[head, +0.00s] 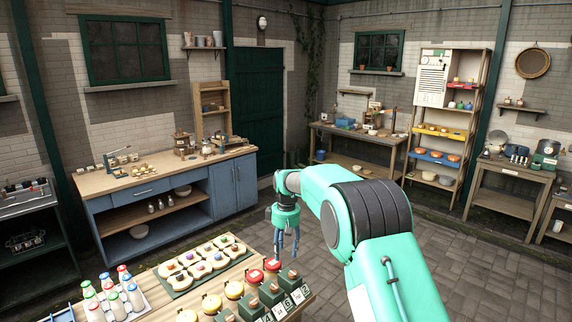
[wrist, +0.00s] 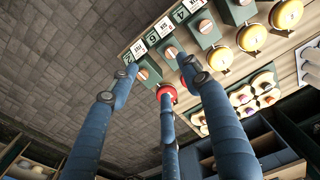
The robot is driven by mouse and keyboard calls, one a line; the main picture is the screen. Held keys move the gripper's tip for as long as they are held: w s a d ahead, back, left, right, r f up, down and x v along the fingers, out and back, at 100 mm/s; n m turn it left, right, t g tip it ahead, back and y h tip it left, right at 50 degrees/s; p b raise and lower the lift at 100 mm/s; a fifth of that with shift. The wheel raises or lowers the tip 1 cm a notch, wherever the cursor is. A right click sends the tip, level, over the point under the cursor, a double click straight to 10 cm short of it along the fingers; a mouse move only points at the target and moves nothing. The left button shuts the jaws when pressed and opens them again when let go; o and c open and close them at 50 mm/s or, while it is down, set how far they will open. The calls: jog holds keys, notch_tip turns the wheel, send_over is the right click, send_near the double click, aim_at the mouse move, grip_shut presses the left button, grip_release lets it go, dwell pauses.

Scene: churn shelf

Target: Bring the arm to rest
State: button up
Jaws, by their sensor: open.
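My arm (head: 365,225) reaches forward from the lower right in the head view, bent at the wrist. My gripper (head: 287,248) hangs down at its end, above the far right corner of the near table, with its fingers spread and nothing between them. In the wrist view my gripper (wrist: 160,85) shows three blue fingers apart. Beyond them are a red-topped item (wrist: 167,95) and the green numbered blocks (wrist: 205,28) on the table edge. I cannot tell the exact gap between the fingertips and these things.
The near table (head: 150,282) carries bottles (head: 112,290), a tray of small rounds (head: 205,262), yellow and red round items and numbered green blocks (head: 272,294). A blue workbench (head: 170,190) stands at the back left, and a shelf rack (head: 440,130) at the back right. The paved floor (head: 470,265) at right is clear.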

jog(key=s+d+r+m+t+b, duration=0.1)
jog(key=s+d+r+m+b, duration=0.15)
jog(key=s+d+r, duration=0.7)
jog(key=s+d+r+m+t+b, duration=0.1)
jog(key=s+d+r+m+t, duration=0.3)
jog(key=s+r, duration=0.95)
jog(key=s+d+f+m+b, duration=0.1)
jog(key=s+d+f, duration=0.1)
jog(key=s, duration=0.9)
jog(key=s+d+f+m+b, duration=0.1)
jog(key=s+d+f, duration=0.2)
jog(key=s, duration=0.8)
jog(key=s+d+f+m+b, duration=0.1)
jog(key=s+d+f, duration=0.2)
jog(key=s, duration=0.8)
notch_tip(320, 180, down, 3)
jog(key=shift+s+r+b, duration=0.1)
jog(key=shift+s+b, duration=0.2)
jog(key=shift+b, duration=0.05)
jog(key=shift+r, duration=0.1)
